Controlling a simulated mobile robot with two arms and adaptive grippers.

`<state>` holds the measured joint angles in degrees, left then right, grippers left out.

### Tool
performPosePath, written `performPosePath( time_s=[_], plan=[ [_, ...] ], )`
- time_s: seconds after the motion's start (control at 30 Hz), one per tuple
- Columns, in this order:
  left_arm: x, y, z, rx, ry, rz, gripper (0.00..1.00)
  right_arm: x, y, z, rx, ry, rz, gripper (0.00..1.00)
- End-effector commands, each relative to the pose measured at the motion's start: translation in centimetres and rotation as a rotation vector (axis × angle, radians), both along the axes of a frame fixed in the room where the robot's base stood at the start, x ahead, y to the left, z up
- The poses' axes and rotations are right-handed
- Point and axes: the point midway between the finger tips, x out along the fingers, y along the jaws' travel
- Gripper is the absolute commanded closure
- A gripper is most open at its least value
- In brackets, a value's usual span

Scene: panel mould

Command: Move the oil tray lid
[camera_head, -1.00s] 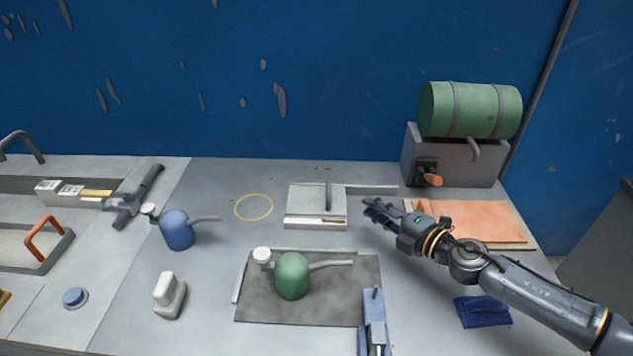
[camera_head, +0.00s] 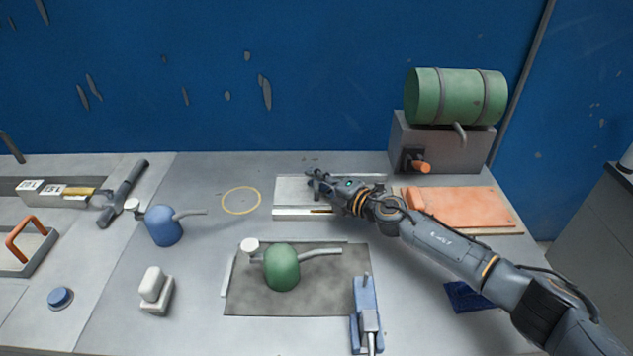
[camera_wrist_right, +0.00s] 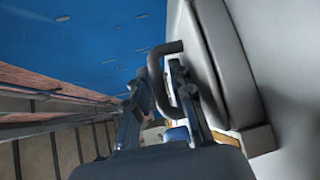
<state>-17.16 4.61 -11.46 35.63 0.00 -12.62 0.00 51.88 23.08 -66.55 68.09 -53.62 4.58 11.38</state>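The oil tray lid (camera_head: 292,190), a pale grey plate with an upright bar handle, sits on the tray (camera_head: 290,214) at the middle back of the bench. My right gripper (camera_head: 316,183) reaches over it from the right and hides the handle in the head view. In the right wrist view the bent dark handle (camera_wrist_right: 154,72) stands between the fingers of my right gripper (camera_wrist_right: 160,98), which are apart. I cannot tell whether either finger touches it. The lid's pale slab (camera_wrist_right: 232,70) fills the right side there. My left gripper is not in view.
A green oil can (camera_head: 282,268) stands on a dark mat in front, with a blue clamp-like tool (camera_head: 366,308) beside it. A yellow ring mark (camera_head: 241,200) lies on clear bench left of the tray. A green drum (camera_head: 456,96) and orange board (camera_head: 462,207) are at right.

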Motion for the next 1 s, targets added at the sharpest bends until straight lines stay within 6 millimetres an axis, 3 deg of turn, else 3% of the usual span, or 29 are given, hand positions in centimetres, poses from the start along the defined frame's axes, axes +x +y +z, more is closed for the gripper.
performPosePath(
  time_s=[0.27,0.4,0.73,1.0],
  plan=[
    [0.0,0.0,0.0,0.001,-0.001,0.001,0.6,0.1,0.1,0.0,0.001,-0.001,0.0,0.78],
    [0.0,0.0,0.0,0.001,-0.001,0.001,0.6,0.1,0.1,0.0,0.0,0.0,0.0,1.0],
    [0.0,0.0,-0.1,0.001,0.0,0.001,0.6,0.1,-0.3,-0.1,0.0,0.001,-0.001,1.0],
    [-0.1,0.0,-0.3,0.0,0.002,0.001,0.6,0.1,-3.7,-0.1,0.0,0.001,-0.001,1.0]
  ],
)
